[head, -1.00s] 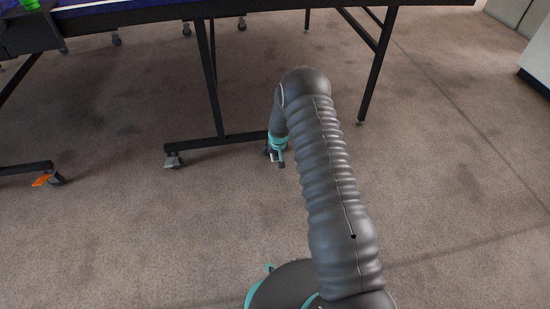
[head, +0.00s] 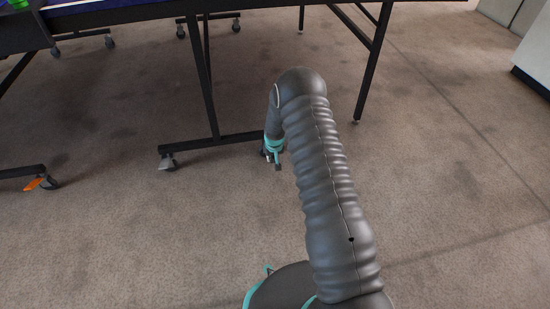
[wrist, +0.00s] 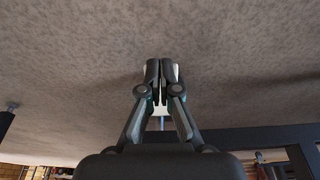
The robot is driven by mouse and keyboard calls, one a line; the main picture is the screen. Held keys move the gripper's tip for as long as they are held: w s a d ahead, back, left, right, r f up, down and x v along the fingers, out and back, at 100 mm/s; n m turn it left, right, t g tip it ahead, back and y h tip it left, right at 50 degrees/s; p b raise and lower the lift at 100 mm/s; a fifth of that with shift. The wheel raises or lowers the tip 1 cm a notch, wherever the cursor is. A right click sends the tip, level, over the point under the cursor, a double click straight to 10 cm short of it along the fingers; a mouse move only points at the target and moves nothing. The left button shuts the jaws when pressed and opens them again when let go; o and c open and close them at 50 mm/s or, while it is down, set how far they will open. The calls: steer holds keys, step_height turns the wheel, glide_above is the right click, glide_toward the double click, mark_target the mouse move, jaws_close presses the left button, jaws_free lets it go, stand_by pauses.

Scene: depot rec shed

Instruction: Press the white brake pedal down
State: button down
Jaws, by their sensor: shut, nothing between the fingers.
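A small white piece, likely the white brake pedal (head: 267,158), shows beside my gripper at the right end of the table's low foot bar in the head view. In the wrist view the white pedal (wrist: 161,111) shows in part behind and between my fingers; the rest is hidden. My gripper (head: 277,166) points down close to the floor there, largely behind my arm. In the wrist view my gripper (wrist: 161,68) has its fingertips together with nothing between them. I cannot tell whether it touches the pedal.
The dark-framed table (head: 205,85) stands on wheeled legs. A caster with a grey pedal (head: 167,163) is at the bar's left end. An orange pedal (head: 34,184) is on a caster further left. Carpet is clear in front and to the right. A white cabinet (head: 535,55) stands far right.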

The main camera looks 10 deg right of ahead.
steer(key=s+r+p, duration=0.2)
steer(key=s+r, duration=0.6)
steer(key=r, duration=0.2)
steer(key=shift+s, duration=0.15)
steer(key=s+g, duration=0.3)
steer(key=s, duration=0.4)
steer(key=s+r+t+p, duration=0.2)
steer(key=s+r, duration=0.7)
steer(key=r, duration=0.6)
steer(key=s+r+t+p, duration=0.2)
steer(key=s+r, duration=0.8)
steer(key=r, duration=0.6)
steer(key=s+r+t+p, duration=0.1)
steer(key=s+r+p, duration=0.1)
steer(key=s+r, duration=0.7)
step_height(320, 180, up, 7)
steer(key=shift+s+d+f+t+p, duration=0.1)
steer(key=shift+s+d+t+p, duration=0.1)
steer(key=shift+t+p, duration=0.15)
